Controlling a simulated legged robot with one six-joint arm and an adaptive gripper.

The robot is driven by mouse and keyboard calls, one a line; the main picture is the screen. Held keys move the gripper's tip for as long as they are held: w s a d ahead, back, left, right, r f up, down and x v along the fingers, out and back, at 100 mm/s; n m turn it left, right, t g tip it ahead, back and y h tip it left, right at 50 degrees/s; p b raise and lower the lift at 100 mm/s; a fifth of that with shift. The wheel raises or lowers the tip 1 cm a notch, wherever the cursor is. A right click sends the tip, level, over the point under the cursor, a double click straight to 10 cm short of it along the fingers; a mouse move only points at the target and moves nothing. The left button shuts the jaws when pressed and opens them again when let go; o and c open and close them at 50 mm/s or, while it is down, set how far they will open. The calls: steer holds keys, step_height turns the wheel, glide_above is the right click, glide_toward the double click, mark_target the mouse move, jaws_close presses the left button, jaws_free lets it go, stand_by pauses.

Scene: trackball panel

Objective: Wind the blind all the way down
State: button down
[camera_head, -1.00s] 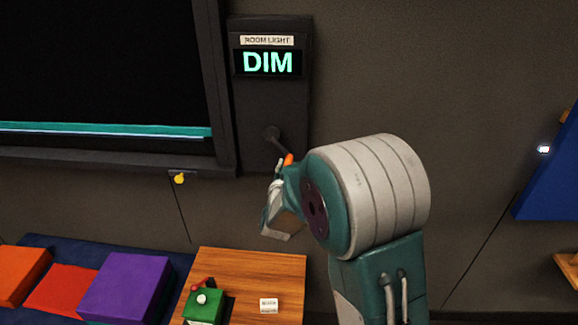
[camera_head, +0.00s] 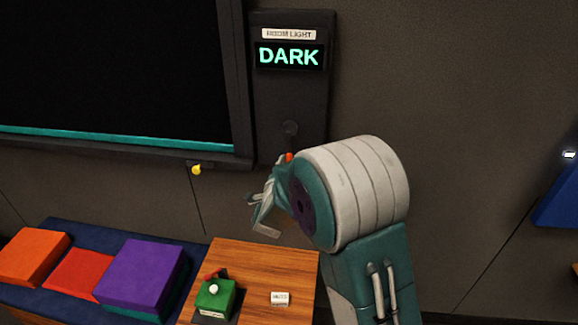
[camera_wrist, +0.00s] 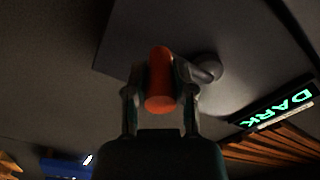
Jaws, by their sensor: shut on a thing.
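The blind (camera_head: 120,75) is a black sheet that fills the window frame, with a teal bar (camera_head: 110,137) along its bottom edge close to the sill. The crank hub (camera_head: 290,128) is a dark round knob on the wall panel below the display. The orange crank handle (camera_wrist: 160,80) sits between the fingers of my gripper (camera_wrist: 160,95) in the wrist view. My gripper is shut on this handle. In the head view my arm hides most of the handle, and only a small orange bit shows. The display (camera_head: 289,56) reads DARK under a "ROOM LIGHT" label.
A wooden table (camera_head: 265,260) below holds a green box (camera_head: 215,296) with a red lever and a small white label block (camera_head: 280,298). Orange, red and purple cushions lie on a blue bench to the left. A yellow knob (camera_head: 196,169) hangs under the sill.

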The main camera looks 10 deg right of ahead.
steer(key=shift+a+f, duration=0.1)
steer(key=shift+a, duration=0.05)
stand_by(0.4)
steer(key=shift+c, duration=2.2)
jaws_free()
steer(key=shift+s, duration=0.1)
steer(key=v, duration=1.1)
steer(key=shift+s+a, duration=0.25)
steer(key=shift+s, duration=0.05)
